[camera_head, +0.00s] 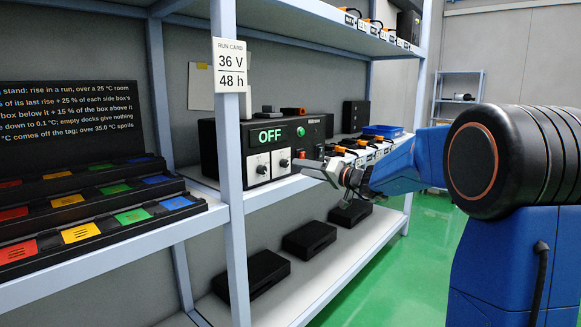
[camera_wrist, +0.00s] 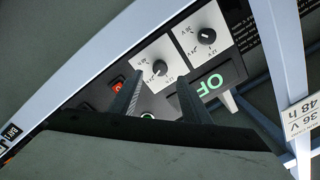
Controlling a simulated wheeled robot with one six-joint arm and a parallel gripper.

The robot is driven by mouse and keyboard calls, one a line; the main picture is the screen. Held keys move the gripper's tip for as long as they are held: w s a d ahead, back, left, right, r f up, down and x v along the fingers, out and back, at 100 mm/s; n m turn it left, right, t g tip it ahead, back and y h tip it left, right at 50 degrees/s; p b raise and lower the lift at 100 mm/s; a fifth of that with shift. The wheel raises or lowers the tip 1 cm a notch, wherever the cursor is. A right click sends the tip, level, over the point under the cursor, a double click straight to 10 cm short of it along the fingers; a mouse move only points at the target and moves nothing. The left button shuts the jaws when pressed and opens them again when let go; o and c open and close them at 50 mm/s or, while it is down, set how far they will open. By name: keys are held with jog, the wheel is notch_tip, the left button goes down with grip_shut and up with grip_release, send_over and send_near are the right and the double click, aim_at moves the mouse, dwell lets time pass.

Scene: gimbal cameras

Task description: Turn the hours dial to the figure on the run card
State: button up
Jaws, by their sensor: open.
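The run card (camera_head: 231,65) hangs on the shelf post and reads 36 V and 48 h. The black control box (camera_head: 208,150) on the middle shelf has a display (camera_head: 270,135) showing OFF. Under it are a left dial (camera_head: 262,168) and a right dial (camera_head: 285,160) on white plates. In the wrist view the right dial (camera_wrist: 160,68) lies just beyond the fingertips, roughly between them; contact cannot be told. The left dial (camera_wrist: 207,36) is off to one side.
A red switch (camera_head: 301,154) and a green light (camera_head: 300,131) sit beside the dials. Cabled units (camera_head: 352,147) and a blue tray (camera_head: 383,130) stand to the right. Black boxes (camera_head: 309,239) lie on the lower shelf. Coloured blocks (camera_head: 80,235) fill racks at left.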

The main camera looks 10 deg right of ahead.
aim_at(286, 164)
jog(key=x, duration=0.6)
jog(key=shift+w+a, duration=0.2)
jog(key=shift+w, duration=0.05)
jog(key=shift+c, duration=0.3)
jog(key=c, duration=1)
